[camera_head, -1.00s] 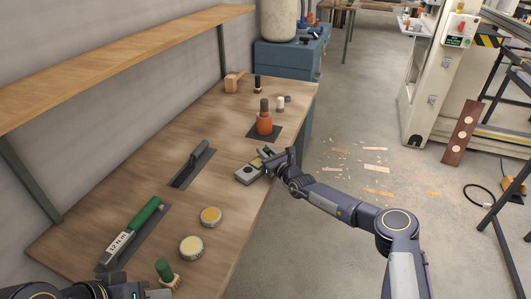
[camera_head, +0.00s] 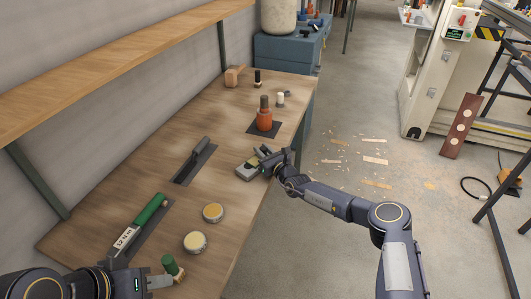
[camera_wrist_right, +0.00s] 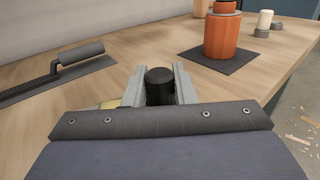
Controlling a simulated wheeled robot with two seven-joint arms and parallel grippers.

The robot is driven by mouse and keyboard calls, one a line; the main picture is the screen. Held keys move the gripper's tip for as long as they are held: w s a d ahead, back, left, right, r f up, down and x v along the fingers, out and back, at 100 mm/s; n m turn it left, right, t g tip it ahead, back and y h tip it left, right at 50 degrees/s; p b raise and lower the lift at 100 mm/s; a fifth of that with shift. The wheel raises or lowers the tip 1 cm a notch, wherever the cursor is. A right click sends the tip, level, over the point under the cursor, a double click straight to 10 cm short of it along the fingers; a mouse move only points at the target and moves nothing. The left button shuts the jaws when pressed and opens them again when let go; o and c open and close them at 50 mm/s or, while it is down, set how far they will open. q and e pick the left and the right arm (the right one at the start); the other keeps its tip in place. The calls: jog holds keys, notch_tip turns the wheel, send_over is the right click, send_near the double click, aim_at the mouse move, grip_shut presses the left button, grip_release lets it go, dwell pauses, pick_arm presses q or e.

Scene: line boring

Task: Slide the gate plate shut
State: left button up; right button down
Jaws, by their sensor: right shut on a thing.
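A small grey block-like fixture (camera_head: 247,174) with a yellowish patch on top sits near the right edge of the workbench. I take it to be the gate assembly; the plate itself is hard to make out. My right gripper (camera_head: 265,158) is low over the fixture. In the right wrist view its two fingers (camera_wrist_right: 159,88) are closed on a black round knob (camera_wrist_right: 159,84), and a yellowish piece (camera_wrist_right: 109,104) shows beside the left finger. My left gripper (camera_head: 158,282) is at the lower left, beside a green-handled brush (camera_head: 172,267); its fingertips are too unclear to read.
A shelf (camera_head: 110,58) overhangs the wall side. The bench between trowel and fixture is clear.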

jog(key=shift+s+a+r+p, duration=0.1)
jog(key=shift+s+a+p, duration=0.5)
jog(key=shift+p, duration=0.9)
jog(key=shift+s+a+p, duration=0.3)
jog(key=shift+s+p, duration=0.05)
jog(key=shift+s, duration=0.05)
jog(key=c, duration=1.2)
grip_release()
jog(key=shift+v, duration=3.05)
